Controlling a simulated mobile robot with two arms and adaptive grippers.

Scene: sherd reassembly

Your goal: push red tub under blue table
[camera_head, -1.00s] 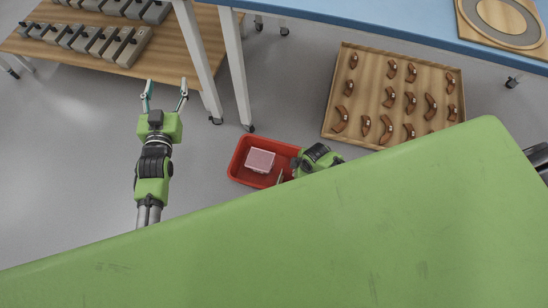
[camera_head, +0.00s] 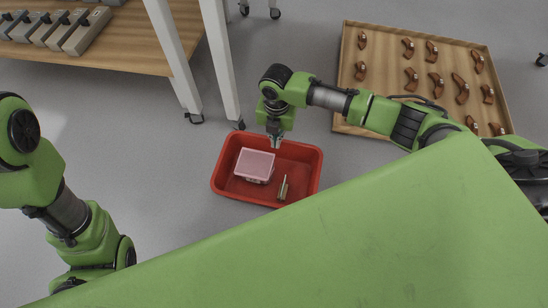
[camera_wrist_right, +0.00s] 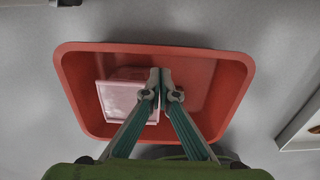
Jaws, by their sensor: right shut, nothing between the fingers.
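The red tub (camera_head: 307,178) stands on the grey floor. In the right wrist view the shut fingertips (camera_wrist_right: 160,78) appear over the tub (camera_wrist_right: 215,85), beside the pink box (camera_wrist_right: 122,98). I cannot tell whether they touch the tub. The blue table's top is out of view now. White legs (camera_head: 222,65) stand behind the tub. My left arm shows at the left, its gripper out of sight.
A wooden tray (camera_head: 341,110) with several brown sherds lies on the floor to the right, partly behind my right arm. A wooden shelf (camera_head: 110,58) with several grey blocks is at the upper left. Bare floor lies left of the tub.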

